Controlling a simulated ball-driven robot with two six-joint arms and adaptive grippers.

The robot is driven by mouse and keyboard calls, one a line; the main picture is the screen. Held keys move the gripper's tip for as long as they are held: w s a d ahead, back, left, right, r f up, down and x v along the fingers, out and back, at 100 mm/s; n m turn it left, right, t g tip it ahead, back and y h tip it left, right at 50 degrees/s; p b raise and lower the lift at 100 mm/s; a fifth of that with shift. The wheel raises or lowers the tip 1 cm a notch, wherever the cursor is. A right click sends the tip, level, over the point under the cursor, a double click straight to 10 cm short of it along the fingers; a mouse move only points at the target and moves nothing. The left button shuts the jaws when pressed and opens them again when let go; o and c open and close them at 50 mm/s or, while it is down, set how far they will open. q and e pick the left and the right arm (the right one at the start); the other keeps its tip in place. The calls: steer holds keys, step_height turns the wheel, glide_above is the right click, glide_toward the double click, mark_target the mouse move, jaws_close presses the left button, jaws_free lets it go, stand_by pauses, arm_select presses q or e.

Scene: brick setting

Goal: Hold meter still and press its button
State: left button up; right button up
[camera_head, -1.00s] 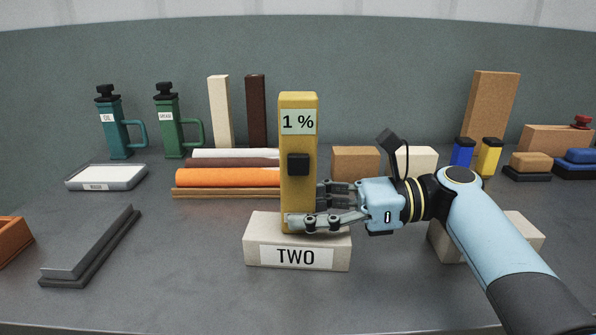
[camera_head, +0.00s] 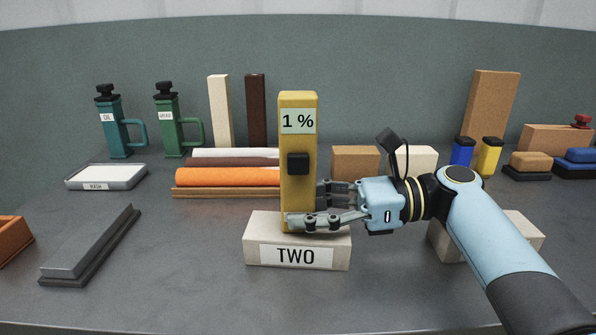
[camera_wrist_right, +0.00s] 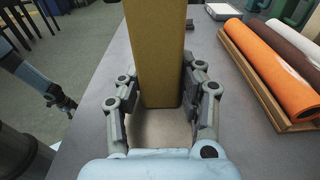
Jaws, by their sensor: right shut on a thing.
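The meter (camera_head: 299,190) is a tall yellow block standing upright on the pale block labelled TWO (camera_head: 258,239). Its pale display reads 1 %, and a dark square button (camera_head: 299,163) sits below the display on the front face. My right gripper (camera_head: 313,206) is shut on the meter's lower part, coming from the right. In the right wrist view its fingers (camera_wrist_right: 160,100) lie on either side of the yellow body (camera_wrist_right: 155,50). My left gripper (camera_wrist_right: 64,104) shows only in the right wrist view, small, at the left and away from the meter; its jaws are too small to judge.
Orange, brown and white rolls (camera_head: 225,178) lie behind the meter at the left. Oil and grease cans (camera_head: 121,135) stand at the back left. A dark metal bar (camera_head: 90,250) lies at the front left. Another pale block (camera_head: 447,242) is partly behind my right arm.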

arm_select(q)
jaws_close()
stand_by(1.4)
